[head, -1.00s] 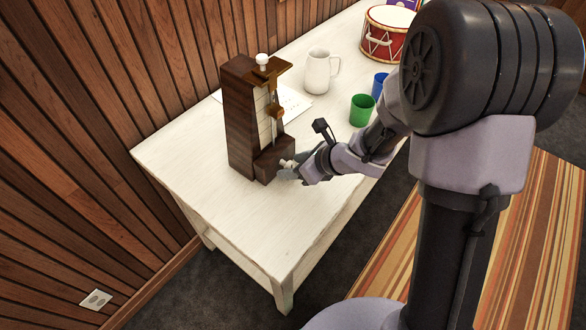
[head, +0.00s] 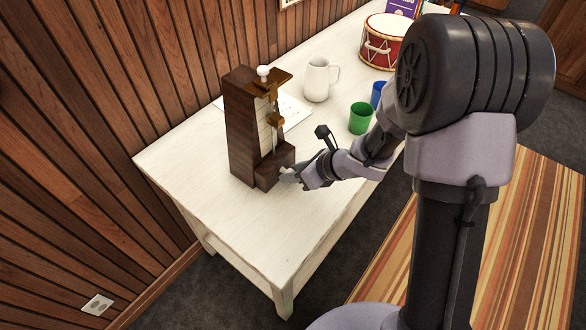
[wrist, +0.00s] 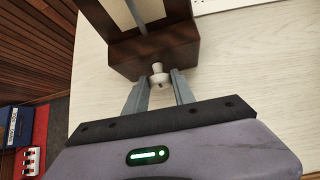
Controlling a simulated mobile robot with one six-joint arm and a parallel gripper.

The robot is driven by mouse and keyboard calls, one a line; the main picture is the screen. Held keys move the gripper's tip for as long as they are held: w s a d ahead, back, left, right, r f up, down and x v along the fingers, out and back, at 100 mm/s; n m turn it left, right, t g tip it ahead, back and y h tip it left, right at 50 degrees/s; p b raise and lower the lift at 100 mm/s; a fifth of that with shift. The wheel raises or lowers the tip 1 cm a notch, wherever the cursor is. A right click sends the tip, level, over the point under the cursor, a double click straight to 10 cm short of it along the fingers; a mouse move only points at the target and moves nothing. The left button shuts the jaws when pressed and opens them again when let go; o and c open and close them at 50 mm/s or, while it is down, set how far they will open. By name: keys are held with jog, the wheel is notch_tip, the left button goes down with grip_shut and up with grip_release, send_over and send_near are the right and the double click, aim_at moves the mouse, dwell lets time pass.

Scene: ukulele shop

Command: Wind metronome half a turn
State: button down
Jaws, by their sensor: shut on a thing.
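The metronome (head: 241,129) is a tall dark-wood case standing upright on the white table. A brass-coloured bracket and a white knob show at its top, with a thin rod down its front. In the wrist view its lower block (wrist: 155,55) faces me, and a small pale winding key (wrist: 159,78) sticks out of that face. My gripper (wrist: 160,84) is shut on the winding key, one finger on each side. In the head view my gripper (head: 290,175) is at the block's right side, and the key is mostly hidden there.
A paper sheet (head: 292,108) lies behind the metronome. A white mug (head: 316,80), a green cup (head: 360,118), a blue cup (head: 377,94) and a red drum (head: 384,42) stand farther along the white table (head: 235,235). The front tabletop is clear.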

jog(key=p, duration=0.2)
jog(key=m+g+y+p, duration=0.1)
jog(key=p, duration=0.1)
jog(key=shift+w+d+r, duration=0.1)
jog(key=shift+d+r, duration=0.05)
jog(key=shift+r, duration=0.1)
jog(key=g+y+p, duration=0.1)
jog(key=m+g+y+p, duration=0.1)
jog(key=p, duration=0.1)
jog(key=shift+w+d+f+m, duration=0.1)
jog(key=shift+w+f+m, duration=0.1)
jog(key=shift+f+m, duration=0.15)
jog(key=shift+w+d+f+m+g+y, duration=0.1)
jog(key=shift+f+m+g+y, duration=0.1)
jog(key=shift+m+g+y, duration=0.3)
jog(key=shift+f+m+g+y, duration=0.15)
jog(key=shift+m+g+y, duration=0.1)
jog(key=shift+g+y, duration=0.3)
jog(key=shift+w+f+m+g+y+b, duration=0.1)
jog(key=shift+m+g+y+b, duration=0.65)
jog(key=shift+y, duration=0.4)
jog(key=shift+m, duration=0.25)
jog(key=c, duration=1.1)
grip_release()
